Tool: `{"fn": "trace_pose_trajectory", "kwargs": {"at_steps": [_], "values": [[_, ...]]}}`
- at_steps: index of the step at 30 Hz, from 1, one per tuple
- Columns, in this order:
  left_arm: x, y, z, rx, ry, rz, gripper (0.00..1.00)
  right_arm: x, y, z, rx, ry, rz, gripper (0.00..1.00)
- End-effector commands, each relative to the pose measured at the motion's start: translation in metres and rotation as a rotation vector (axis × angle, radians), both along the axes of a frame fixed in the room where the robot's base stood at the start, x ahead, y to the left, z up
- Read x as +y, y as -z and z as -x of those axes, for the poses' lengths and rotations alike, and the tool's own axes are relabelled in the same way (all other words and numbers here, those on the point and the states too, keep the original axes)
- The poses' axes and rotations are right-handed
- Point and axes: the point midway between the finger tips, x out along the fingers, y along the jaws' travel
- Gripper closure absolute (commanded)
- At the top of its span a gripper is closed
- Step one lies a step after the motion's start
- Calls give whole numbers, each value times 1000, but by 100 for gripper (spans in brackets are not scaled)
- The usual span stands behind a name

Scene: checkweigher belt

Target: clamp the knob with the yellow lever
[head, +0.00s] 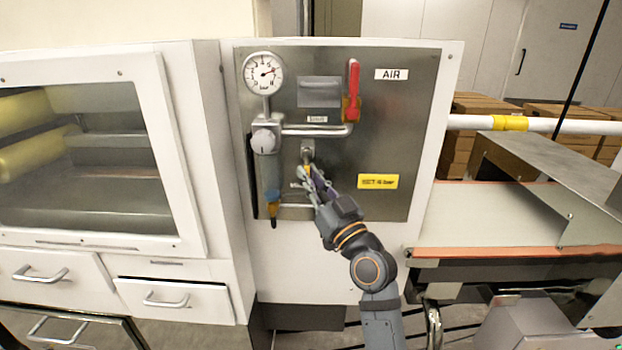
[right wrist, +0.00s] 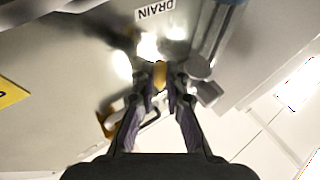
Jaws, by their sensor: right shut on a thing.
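A yellow lever (head: 308,168) shows as a small yellow patch on the steel panel, below a metal fitting (head: 307,150). My right gripper (head: 309,178) is at it. In the right wrist view, the fingertips of my right gripper (right wrist: 160,84) are shut on the yellow lever (right wrist: 159,73), which sits between them. The fingers hide most of the lever. A round grey knob (head: 265,140) sits on the regulator, up and left of the gripper, apart from it. My left gripper is not in view.
A pressure gauge (head: 264,73) and a red-handled valve (head: 353,92) are joined by pipe on the panel (head: 405,140). A blue-grey bowl (head: 271,178) hangs left of my gripper, close by. A yellow label (head: 378,181) is at right. A conveyor belt (head: 470,215) stands further right.

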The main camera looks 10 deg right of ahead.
Motion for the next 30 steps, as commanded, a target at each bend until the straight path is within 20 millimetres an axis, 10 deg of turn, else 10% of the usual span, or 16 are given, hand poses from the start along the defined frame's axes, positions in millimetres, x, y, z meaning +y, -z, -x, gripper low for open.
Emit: {"fn": "trace_pose_trajectory", "kwargs": {"at_steps": [7,18,30], "values": [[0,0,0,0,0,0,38,0,1,0,1,0,-1,64],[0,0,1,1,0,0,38,-2,4,7,2,1,1,64],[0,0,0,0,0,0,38,-26,38,87,5,-3,7,64]]}}
